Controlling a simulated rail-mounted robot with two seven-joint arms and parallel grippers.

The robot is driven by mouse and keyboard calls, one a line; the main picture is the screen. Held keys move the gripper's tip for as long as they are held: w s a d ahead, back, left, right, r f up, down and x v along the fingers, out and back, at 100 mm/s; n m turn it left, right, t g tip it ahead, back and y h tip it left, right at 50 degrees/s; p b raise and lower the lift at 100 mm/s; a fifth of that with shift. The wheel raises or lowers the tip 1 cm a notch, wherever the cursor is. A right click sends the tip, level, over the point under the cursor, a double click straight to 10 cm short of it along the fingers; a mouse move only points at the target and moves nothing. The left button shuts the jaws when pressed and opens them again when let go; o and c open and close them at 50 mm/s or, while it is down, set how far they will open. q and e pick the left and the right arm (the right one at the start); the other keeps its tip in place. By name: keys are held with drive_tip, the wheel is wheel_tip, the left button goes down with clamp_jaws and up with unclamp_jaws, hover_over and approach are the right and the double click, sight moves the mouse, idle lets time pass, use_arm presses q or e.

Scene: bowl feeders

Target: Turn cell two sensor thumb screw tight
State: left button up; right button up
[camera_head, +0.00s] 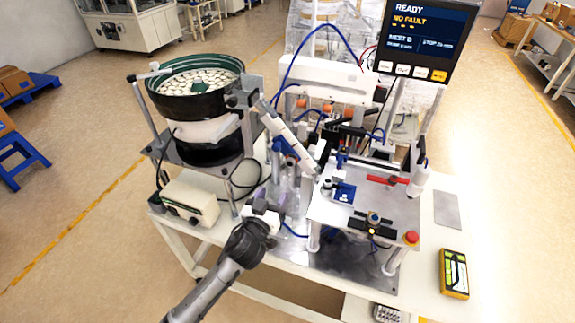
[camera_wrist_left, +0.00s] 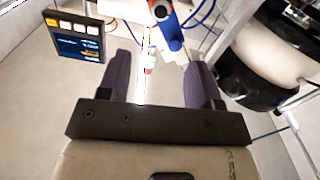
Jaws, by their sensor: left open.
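A blue sensor bracket (camera_head: 288,160) sits under the sloping white feed track, between the bowl feeder and the fixture plate. My left gripper (camera_head: 283,200) is just below the bracket in the head view. Its two purple fingers (camera_wrist_left: 160,72) are apart, with nothing gripped. My right gripper is not seen.
The bowl feeder (camera_head: 196,124) stands left of my left gripper, above a white control box (camera_head: 190,200). The sloping feed track (camera_head: 292,135) is close above. The fixture plate (camera_head: 350,215) is to the right. A screen (camera_head: 425,38) reads READY, NO FAULT.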

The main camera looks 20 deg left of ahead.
sight(289, 163)
use_arm(q)
drive_tip(key=w, duration=1.3)
drive_tip(key=shift+w, duration=0.15)
drive_tip(key=shift+c, duration=0.4)
drive_tip(key=c, duration=0.8)
drive_tip(key=shift+c, duration=0.2)
